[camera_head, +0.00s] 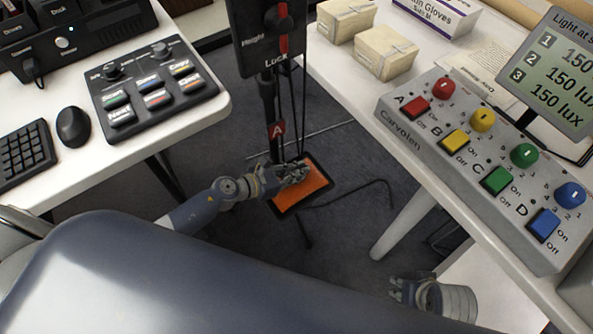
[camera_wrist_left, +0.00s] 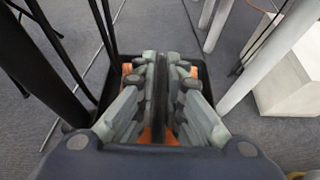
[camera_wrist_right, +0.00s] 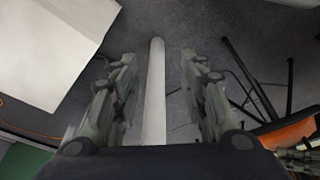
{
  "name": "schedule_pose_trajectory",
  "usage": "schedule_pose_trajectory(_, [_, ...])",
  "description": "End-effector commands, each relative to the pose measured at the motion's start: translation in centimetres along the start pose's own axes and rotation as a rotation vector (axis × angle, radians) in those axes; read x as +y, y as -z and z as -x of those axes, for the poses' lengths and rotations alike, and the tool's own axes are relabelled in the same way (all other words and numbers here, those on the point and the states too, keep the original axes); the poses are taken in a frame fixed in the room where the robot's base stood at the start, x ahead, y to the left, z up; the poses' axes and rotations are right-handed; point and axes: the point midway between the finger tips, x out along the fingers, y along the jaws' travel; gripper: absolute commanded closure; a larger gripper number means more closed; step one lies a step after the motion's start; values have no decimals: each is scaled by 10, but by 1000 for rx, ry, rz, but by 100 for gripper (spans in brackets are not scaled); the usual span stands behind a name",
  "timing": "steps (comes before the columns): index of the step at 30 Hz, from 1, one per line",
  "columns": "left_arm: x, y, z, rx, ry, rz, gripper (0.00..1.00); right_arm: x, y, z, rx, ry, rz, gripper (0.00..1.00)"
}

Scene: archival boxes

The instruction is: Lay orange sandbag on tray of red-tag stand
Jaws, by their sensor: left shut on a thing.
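The orange sandbag (camera_head: 312,184) lies within the dark rim of the black tray (camera_head: 327,170), low on the red-tag stand; I cannot tell whether it bears fully on the tray. The red tag (camera_head: 277,128) with an A hangs on the stand's black post (camera_head: 268,100). My left gripper (camera_head: 299,172) is over the sandbag. In the left wrist view its fingers (camera_wrist_left: 160,62) are shut on a dark upright strip, seemingly the sandbag's handle, with orange (camera_wrist_left: 146,136) showing around them. My right gripper (camera_head: 398,289) is open and empty; its spread fingers show in the right wrist view (camera_wrist_right: 158,62).
A white table with a control box (camera_head: 480,165) and cartons (camera_head: 385,55) stands at right. Its white leg (camera_head: 403,222) is right of the tray. A desk with a button panel (camera_head: 150,90) is at left. Dark cables hang by the post, and thin black legs spread over the carpet.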

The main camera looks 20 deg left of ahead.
Motion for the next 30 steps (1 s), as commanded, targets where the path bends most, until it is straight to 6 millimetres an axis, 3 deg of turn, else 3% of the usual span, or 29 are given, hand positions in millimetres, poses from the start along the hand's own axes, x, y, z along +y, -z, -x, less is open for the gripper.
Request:
schedule_pose_trajectory(1, [0, 0, 0, 0, 0, 0, 84, 0, 1, 2, 4, 0, -1, 60])
schedule_pose_trajectory(3, [0, 0, 0, 0, 0, 0, 71, 0, 3, 5, 10, 0, -1, 60])
schedule_pose_trajectory(17, [0, -3, 1, 0, 0, 0, 71, 0, 0, 4, 6, 0, -1, 60])
schedule_pose_trajectory(19, [0, -5, 2, 0, 0, 0, 71, -1, -7, -10, -13, 2, 3, 60])
schedule_pose_trajectory(24, [0, -2, 44, 5, 0, -2, 71, -2, -12, -27, -21, 4, 4, 60])
schedule_pose_trajectory(30, [0, -1, 87, 3, 0, -1, 71, -2, -13, -35, -21, 4, 4, 60])
